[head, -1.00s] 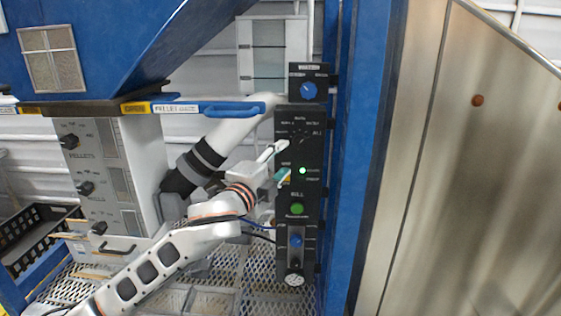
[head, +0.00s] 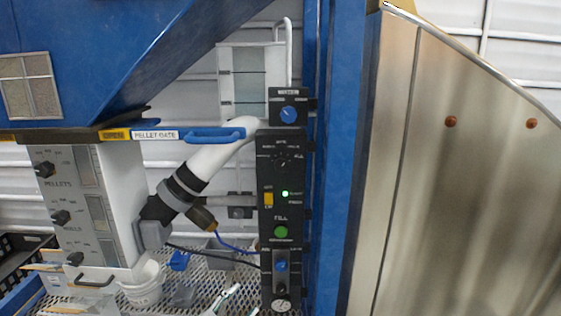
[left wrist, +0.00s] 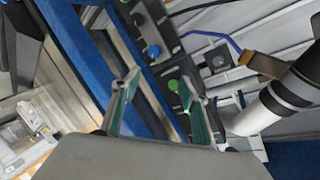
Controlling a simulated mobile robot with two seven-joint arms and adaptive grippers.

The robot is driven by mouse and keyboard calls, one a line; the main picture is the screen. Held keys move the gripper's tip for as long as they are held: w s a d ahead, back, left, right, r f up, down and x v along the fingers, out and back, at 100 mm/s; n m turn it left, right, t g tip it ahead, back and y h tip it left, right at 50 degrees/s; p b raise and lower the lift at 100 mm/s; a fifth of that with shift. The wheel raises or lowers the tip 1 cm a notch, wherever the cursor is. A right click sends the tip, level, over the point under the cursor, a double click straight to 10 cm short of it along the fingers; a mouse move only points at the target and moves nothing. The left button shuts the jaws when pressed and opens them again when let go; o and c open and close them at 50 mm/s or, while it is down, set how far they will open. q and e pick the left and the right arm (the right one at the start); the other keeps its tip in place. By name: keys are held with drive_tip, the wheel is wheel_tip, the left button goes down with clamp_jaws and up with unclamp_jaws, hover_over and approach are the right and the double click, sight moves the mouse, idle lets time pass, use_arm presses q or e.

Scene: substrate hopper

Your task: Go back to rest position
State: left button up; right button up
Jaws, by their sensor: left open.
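The black control panel (head: 281,215) stands upright on the blue post. It bears a yellow switch (head: 268,199), a lit green lamp (head: 285,194), a green fill button (head: 281,232) and blue knobs. My left gripper (head: 230,300) shows only as a fingertip part at the bottom edge of the head view, below and left of the panel, apart from it. In the left wrist view, the left gripper (left wrist: 162,98) is open with nothing between its two green-padded fingers. The panel (left wrist: 178,88) shows beyond them. My right gripper is out of view.
A white bucket (head: 143,285) and the metal mesh grating (head: 205,268) lie low. A large steel wall (head: 450,200) fills the right side. The space before the panel is clear.

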use_arm(q)
drive_tip(key=s+a+f+n+g+y, duration=0.1)
drive_tip(key=s+a+f+n, duration=0.3)
drive_tip(key=s+f, duration=0.7)
drive_tip(key=s+a+f+n+g+y, duration=0.2)
drive_tip(key=s+a+f+n, duration=0.2)
drive_tip(key=s+a+f, duration=0.4)
drive_tip(key=s+f, duration=0.4)
drive_tip(key=s, duration=0.3)
drive_tip(key=shift+s+f+n+g, duration=0.3)
